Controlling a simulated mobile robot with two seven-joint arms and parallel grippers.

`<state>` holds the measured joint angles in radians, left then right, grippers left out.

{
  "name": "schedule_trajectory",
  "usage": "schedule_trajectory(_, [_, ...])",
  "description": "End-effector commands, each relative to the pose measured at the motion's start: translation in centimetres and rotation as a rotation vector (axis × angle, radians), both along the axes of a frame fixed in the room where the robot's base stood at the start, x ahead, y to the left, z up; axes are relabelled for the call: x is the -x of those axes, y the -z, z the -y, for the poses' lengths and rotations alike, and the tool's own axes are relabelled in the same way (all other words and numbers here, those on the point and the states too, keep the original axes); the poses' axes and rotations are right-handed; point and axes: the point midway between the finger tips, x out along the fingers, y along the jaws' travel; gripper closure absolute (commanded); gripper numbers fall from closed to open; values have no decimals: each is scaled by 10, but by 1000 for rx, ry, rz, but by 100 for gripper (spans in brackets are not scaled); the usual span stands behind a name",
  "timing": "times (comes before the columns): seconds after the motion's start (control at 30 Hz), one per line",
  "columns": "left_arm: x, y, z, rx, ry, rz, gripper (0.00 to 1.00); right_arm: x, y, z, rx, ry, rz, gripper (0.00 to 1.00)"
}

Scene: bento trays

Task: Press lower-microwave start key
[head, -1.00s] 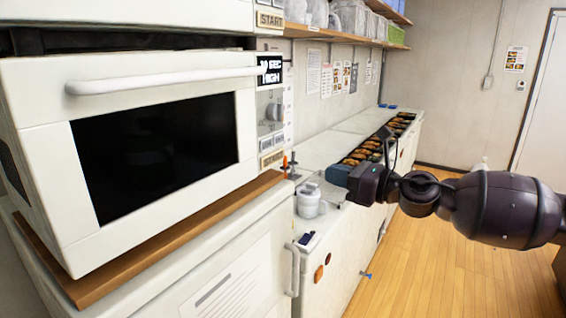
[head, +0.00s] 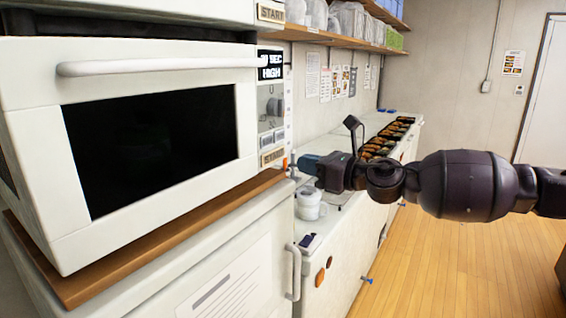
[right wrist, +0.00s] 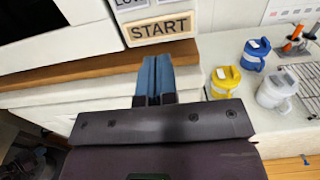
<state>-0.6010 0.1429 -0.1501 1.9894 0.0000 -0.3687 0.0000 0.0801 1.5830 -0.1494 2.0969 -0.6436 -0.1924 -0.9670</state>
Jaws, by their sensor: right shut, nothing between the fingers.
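The lower microwave (head: 250,130) stands at the left in the head view, with its door closed. Its START key (head: 272,157) is low on the panel at the door's right. The START key is large in the right wrist view (right wrist: 161,28), above my fingertips. My right gripper (head: 303,163) is shut and empty, just right of the key in the head view. In the right wrist view its blue fingers (right wrist: 154,75) are together and point at the panel's lower edge, apart from the key. My left gripper is not in view.
An upper microwave's START label (head: 271,14) shows above. A wooden board (head: 150,240) lies under the lower microwave. A white container (head: 308,203) stands on the counter below my right gripper. Yellow (right wrist: 225,80) and blue (right wrist: 256,52) containers stand right of the fingers. Food trays (head: 385,140) line the counter.

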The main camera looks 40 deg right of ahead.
Motion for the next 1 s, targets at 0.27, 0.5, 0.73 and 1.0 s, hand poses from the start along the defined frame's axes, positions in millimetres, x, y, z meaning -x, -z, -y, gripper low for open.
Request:
schedule_trajectory(0.27, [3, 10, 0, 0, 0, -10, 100, -15, 1, -6, 1, -2, 2, 100])
schedule_trajectory(0.5, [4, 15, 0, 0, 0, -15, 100, -27, 0, -11, 0, -1, 2, 100])
schedule_trajectory(0.73, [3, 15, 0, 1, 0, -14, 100, -39, 0, -16, -1, 0, 2, 100])
schedule_trajectory(1.0, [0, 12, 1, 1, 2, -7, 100, -52, -1, -21, -1, 0, 2, 100])
